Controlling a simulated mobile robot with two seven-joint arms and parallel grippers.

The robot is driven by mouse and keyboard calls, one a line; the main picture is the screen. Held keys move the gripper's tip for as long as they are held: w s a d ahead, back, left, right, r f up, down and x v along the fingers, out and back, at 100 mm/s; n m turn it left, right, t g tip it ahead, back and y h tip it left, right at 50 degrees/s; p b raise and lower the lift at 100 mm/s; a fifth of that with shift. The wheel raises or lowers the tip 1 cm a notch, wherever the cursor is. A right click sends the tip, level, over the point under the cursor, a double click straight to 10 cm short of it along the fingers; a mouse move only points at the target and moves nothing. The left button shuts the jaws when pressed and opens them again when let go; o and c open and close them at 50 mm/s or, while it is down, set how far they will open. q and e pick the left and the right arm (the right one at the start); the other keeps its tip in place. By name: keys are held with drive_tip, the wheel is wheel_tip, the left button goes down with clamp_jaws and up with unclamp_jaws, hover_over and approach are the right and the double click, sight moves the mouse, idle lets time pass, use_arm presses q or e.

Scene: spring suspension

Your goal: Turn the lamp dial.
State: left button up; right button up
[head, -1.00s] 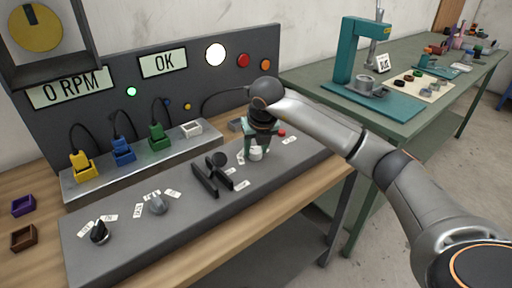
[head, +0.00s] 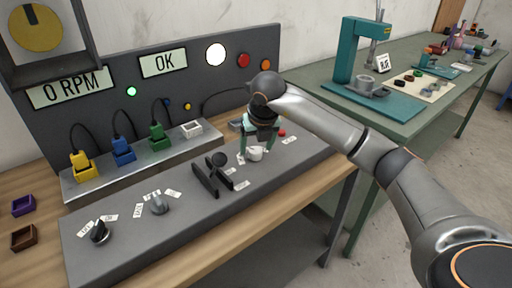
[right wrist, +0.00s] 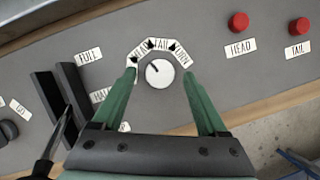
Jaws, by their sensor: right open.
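The lamp dial is a round white knob (right wrist: 159,73) with a short dark mark towards its upper left. Small labels and dark ticks fan around its top; one reads TAIL. In the head view the dial (head: 255,154) sits near the right end of the sloping grey panel. My right gripper (right wrist: 159,76) is open, with one green finger on each side of the dial. A gap shows between each fingertip and the dial in the wrist view; their height above the panel is hard to tell. My left gripper is not in view.
Red buttons labelled HEAD (right wrist: 238,22) and TAIL (right wrist: 299,27) are at the right. Another grey knob (head: 159,204) and a black knob (head: 99,231) lie further left on the panel.

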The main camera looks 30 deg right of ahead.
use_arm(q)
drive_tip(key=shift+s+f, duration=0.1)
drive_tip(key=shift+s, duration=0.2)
use_arm(e)
drive_tip(key=v, duration=1.1)
drive_tip(key=shift+s, duration=0.2)
